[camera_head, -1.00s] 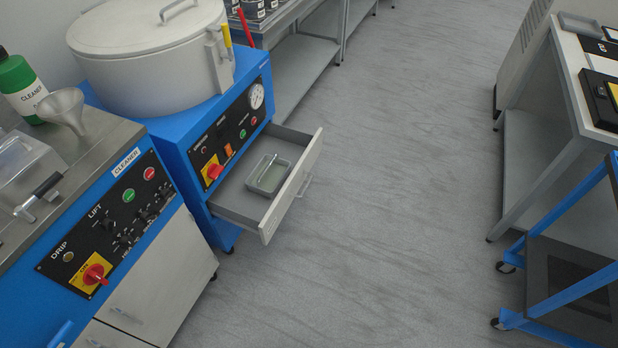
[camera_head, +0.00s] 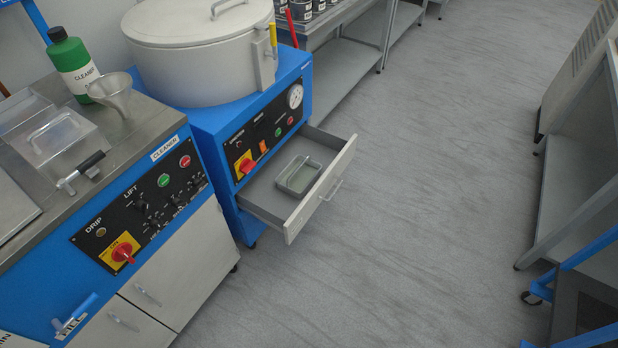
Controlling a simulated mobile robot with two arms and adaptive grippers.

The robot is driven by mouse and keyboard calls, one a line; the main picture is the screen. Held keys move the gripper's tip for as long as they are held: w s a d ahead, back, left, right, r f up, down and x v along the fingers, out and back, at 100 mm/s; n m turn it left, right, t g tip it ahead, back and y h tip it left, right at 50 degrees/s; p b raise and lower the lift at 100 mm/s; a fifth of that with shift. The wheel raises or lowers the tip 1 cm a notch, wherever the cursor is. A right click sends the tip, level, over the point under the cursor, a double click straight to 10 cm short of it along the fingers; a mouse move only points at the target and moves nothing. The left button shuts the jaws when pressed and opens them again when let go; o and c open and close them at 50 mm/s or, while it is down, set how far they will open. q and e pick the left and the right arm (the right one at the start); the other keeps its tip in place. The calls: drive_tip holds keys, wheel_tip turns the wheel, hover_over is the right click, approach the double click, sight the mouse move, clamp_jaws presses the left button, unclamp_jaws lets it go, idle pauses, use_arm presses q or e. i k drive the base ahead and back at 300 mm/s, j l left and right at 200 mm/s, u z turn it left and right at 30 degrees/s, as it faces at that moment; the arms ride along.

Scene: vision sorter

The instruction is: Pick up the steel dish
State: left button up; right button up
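The steel dish (camera_head: 298,177) is a small, shallow rectangular tray. It lies in the open drawer (camera_head: 271,198) of the blue machine, towards the drawer's front and right part. A thin bright line shows along its rim or across it; I cannot tell whether it is a separate object. Neither of my grippers is in view.
The blue machine carries a large lidded grey pot (camera_head: 205,60) above the drawer. At left is the cleaner unit (camera_head: 150,215) with a funnel (camera_head: 112,94) and green bottle (camera_head: 72,62). A blue-framed cart (camera_head: 580,262) stands at right. The floor (camera_head: 400,220) between is clear.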

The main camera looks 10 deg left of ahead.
sight(300, 174)
drive_tip(key=u, duration=2.85)
drive_tip(key=l+z, duration=0.1)
drive_tip(key=z, duration=0.35)
drive_tip(key=i+l+z, duration=0.1)
drive_tip(key=z, duration=0.4)
drive_tip(key=l+z, duration=0.1)
drive_tip(key=z, duration=0.35)
drive_tip(key=i+z, duration=0.15)
drive_tip(key=z, duration=0.8)
drive_tip(key=i, duration=0.05)
